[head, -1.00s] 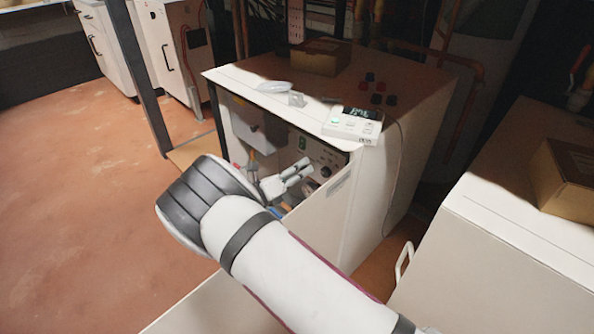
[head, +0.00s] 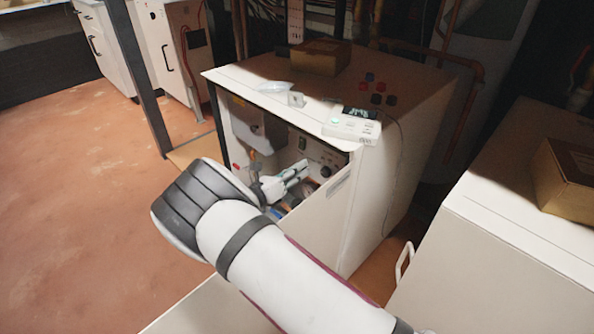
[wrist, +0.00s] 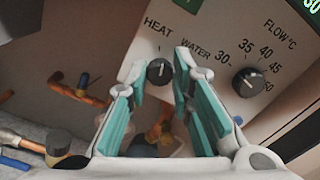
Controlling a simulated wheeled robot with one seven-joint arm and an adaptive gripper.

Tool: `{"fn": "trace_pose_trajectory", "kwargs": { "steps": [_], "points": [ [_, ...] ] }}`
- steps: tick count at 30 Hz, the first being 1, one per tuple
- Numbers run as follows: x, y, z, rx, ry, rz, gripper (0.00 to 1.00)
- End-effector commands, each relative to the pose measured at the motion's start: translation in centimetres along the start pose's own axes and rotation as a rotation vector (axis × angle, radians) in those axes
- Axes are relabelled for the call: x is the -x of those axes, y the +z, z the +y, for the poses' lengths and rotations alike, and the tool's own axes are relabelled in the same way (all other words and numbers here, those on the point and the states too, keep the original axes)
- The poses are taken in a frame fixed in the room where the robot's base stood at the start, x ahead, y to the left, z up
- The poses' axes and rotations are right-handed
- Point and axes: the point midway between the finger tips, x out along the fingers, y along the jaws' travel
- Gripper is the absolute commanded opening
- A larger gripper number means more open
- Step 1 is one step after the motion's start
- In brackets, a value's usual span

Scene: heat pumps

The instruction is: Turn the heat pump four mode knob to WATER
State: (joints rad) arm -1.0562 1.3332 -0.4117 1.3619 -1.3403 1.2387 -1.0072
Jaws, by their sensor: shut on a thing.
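The mode knob (wrist: 159,72) is a small black knob with a pale pointer line, on a light panel between the printed words HEAT on the left and WATER on the right. Its line looks roughly upright in the wrist view, between the two words. My gripper (wrist: 168,70) has its teal-padded fingers on either side of the knob and is shut on it. In the head view my gripper (head: 305,168) reaches into the open front of the heat pump (head: 380,190), and the fingers hide the mode knob there.
A larger black FLOW °C knob (wrist: 248,82) sits right of the right finger. A small control box (head: 352,128) and a cardboard box (head: 320,57) stand on the cabinet top.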

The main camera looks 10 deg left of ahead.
Motion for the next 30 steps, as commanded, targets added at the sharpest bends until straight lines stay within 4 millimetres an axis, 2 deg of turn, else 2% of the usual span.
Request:
{"fn": "trace_pose_trajectory", "kwargs": {
  "steps": [18, 30],
  "points": [
    [0.03, -0.02, -0.06, -0.564, 0.002, -0.001, 0.0],
    [0.06, -0.03, -0.1, -0.785, 0.001, -0.001, 0.0]
  ]
}}
